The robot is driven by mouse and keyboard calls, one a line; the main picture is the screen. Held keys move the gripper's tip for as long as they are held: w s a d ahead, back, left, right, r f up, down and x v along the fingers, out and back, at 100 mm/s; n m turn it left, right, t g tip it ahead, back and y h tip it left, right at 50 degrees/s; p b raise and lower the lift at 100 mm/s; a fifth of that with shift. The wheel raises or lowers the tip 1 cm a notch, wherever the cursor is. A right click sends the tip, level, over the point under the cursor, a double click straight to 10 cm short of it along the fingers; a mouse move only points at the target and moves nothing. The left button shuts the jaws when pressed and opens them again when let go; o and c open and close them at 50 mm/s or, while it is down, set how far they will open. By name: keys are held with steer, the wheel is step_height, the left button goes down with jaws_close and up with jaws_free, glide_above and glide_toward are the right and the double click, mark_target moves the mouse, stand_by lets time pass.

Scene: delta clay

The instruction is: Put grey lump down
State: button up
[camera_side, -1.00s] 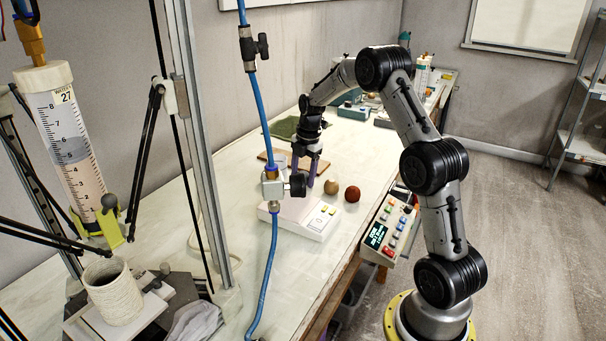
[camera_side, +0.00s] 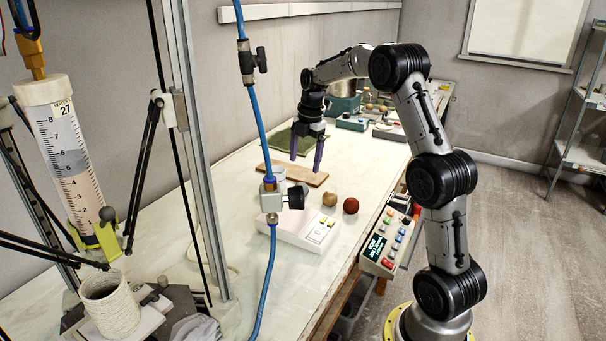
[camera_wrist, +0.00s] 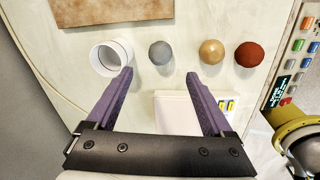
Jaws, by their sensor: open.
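The grey lump (camera_wrist: 161,52) is a round ball on the pale bench in the wrist view. It sits between a white ring-shaped cup (camera_wrist: 111,57) and a tan ball (camera_wrist: 211,51). My gripper (camera_wrist: 160,73) is open and empty, its two purple fingers apart with bare bench showing between the tips. In the side view my gripper (camera_side: 305,165) hangs above the bench, pointing down. I cannot make out the grey lump there; the blue hose's valve stands in front of that area.
A dark red ball (camera_side: 351,205) lies right of the tan ball. A white device (camera_side: 300,229) with yellow buttons stands nearer the side camera. A brown board (camera_side: 310,177) and a green mat (camera_side: 283,140) lie farther back. A button panel (camera_side: 388,243) is at the bench's right edge.

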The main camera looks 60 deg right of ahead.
steer(key=s+a+r+m+t, duration=0.1)
steer(key=s+a+r+m, duration=0.35)
steer(key=a, duration=0.45)
steer(key=s+a+r+m+t, duration=0.1)
steer(key=s+a+r+m, duration=0.2)
steer(key=s+a+r, duration=0.5)
steer(key=s+a+f+m+t, duration=0.1)
steer(key=s+a+f+m, duration=0.2)
steer(key=s+a+m, duration=0.1)
steer(key=s+a+f+m+t, duration=0.1)
steer(key=s+a+f+m, duration=0.2)
steer(key=s+a, duration=0.3)
steer(key=s+m, duration=0.1)
steer(key=s, duration=0.2)
steer(key=shift+a+f+m, duration=0.3)
steer(key=shift+m, duration=0.05)
